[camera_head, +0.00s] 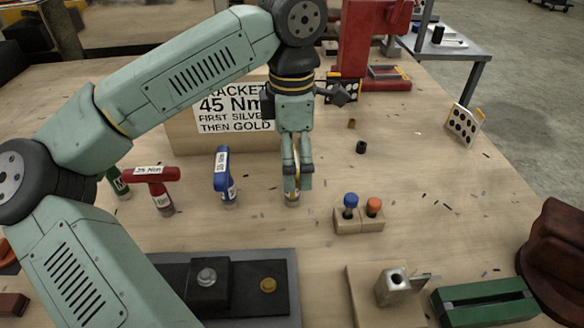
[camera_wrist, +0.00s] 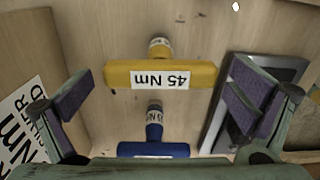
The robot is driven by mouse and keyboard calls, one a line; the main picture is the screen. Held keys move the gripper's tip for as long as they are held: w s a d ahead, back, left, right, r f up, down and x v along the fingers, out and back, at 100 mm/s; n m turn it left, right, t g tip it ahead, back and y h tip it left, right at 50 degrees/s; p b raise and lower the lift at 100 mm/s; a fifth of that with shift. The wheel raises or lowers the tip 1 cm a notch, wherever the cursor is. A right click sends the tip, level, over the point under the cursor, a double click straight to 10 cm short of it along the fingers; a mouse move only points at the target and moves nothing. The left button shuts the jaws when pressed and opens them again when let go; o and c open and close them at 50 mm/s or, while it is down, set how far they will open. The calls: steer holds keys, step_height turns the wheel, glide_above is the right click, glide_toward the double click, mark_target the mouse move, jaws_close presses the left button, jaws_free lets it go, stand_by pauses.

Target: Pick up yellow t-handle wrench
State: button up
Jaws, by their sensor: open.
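The yellow T-handle wrench (camera_wrist: 195,75) has a crossbar with a "45 Nm" label. In the wrist view it lies crosswise ahead of my gripper (camera_wrist: 160,108), roughly centred between the two open fingers. In the head view my gripper (camera_head: 293,186) hangs down over the wrench and hides most of it. Only a thin yellow strip (camera_head: 296,152) shows there. My fingers are open, one on each side of the wrench. I cannot tell whether either finger touches it.
A blue T-handle wrench (camera_head: 222,170) stands close on the left, with a red one (camera_head: 152,175) and a green one (camera_head: 119,184) beyond. A sign board (camera_head: 190,135) stands behind. A block with blue and orange knobs (camera_head: 358,222) sits to the right.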

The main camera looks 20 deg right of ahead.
steer(key=shift+f, duration=0.9)
steer(key=c, duration=1.5)
